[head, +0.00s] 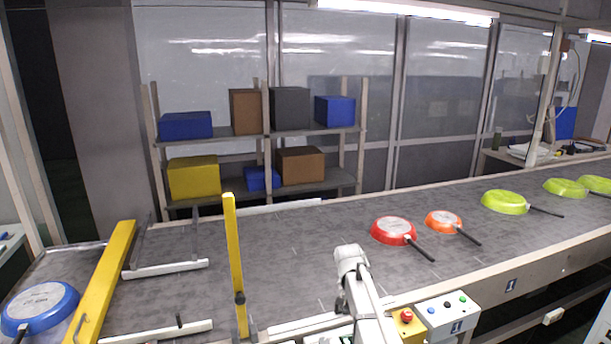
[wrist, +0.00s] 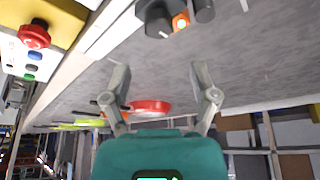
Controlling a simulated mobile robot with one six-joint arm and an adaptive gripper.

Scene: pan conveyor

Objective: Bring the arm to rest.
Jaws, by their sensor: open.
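My gripper (wrist: 159,72) is open and empty in the wrist view, its two grey fingers spread wide above the grey conveyor belt (wrist: 255,75). A red pan (wrist: 150,106) shows well beyond the fingers, apart from them. In the head view my white arm rises at the bottom centre, over the near edge of the belt (head: 290,255). The gripper itself cannot be made out there. The red pan (head: 393,230) lies on the belt to the right of the arm, with its dark handle pointing to the lower right.
An orange pan (head: 443,221) and several green pans, one here (head: 504,201), lie farther right. A blue pan (head: 40,305) lies at far left beyond a yellow bar (head: 105,280). A yellow post (head: 235,265) stands left of my arm. A button box (head: 447,312) sits close on its right.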

